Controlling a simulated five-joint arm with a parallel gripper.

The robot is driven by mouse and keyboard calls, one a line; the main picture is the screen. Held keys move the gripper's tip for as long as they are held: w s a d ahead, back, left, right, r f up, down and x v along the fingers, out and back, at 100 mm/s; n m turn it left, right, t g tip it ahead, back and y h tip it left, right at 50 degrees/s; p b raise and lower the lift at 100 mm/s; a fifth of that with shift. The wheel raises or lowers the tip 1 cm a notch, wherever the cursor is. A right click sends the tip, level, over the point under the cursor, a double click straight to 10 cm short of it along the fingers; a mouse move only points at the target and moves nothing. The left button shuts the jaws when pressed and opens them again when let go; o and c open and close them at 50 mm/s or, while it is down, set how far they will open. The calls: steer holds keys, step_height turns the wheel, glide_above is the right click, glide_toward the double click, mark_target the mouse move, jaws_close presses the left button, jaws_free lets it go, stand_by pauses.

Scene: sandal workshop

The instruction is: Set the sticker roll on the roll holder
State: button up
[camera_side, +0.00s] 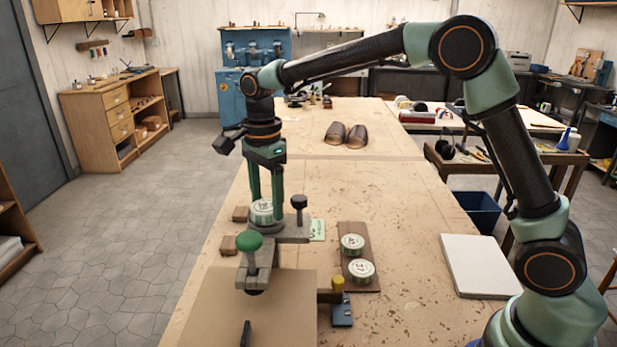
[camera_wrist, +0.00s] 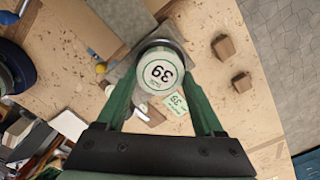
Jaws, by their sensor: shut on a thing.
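My gripper (camera_side: 264,207) points down and is shut on a sticker roll (camera_side: 262,213), a short pale cylinder with a green-printed label. In the wrist view the roll (camera_wrist: 160,73) shows its top face, marked 39, between my green fingers (camera_wrist: 161,82). The roll holder seems to be the grey base (camera_side: 292,231) with a black-knobbed post (camera_side: 299,204) right of the roll. The roll is over or at the left part of this base; I cannot tell whether it touches. The base's surface under the roll is hidden.
Two similar rolls (camera_side: 352,243) (camera_side: 361,270) sit on a brown wooden strip (camera_side: 374,252). A green-knobbed tool (camera_side: 248,243) stands in front. Two wooden blocks (camera_side: 240,214) (camera_side: 228,246) lie left.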

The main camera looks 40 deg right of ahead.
mark_target(267, 205)
steer(key=shift+f, duration=0.55)
steer(key=o, duration=1.1)
step_height(267, 205, up, 11)
stand_by(0.8)
steer(key=shift+s+d, duration=0.1)
